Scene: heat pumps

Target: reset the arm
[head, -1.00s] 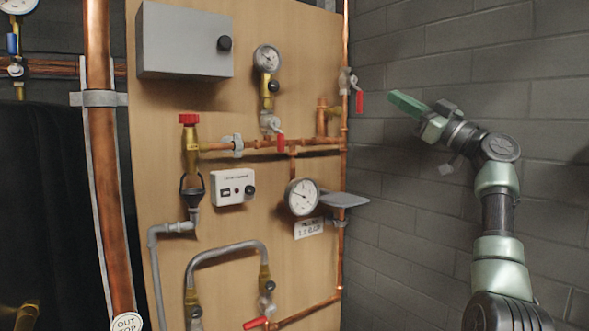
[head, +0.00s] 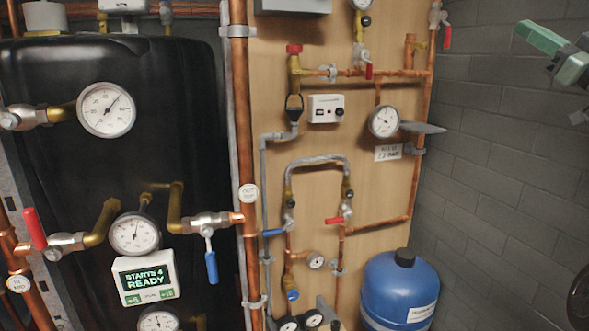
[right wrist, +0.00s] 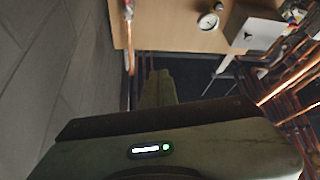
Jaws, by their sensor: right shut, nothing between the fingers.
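My right gripper (head: 530,32) is at the top right edge of the head view, in front of the grey block wall. Its green fingers are together and hold nothing. It is to the right of the wooden pipe board and apart from it. In the right wrist view its fingers (right wrist: 157,84) point away over my dark wrist plate, with nothing between them. Most of the right arm is cut off by the frame. My left gripper is in neither view.
The wooden board (head: 385,190) carries copper pipes, valves and gauges; a small grey shelf (head: 423,128) juts from its right side. A blue tank (head: 385,290) stands below. A black tank (head: 60,170) with gauges fills the left. The grey wall (head: 490,160) is bare.

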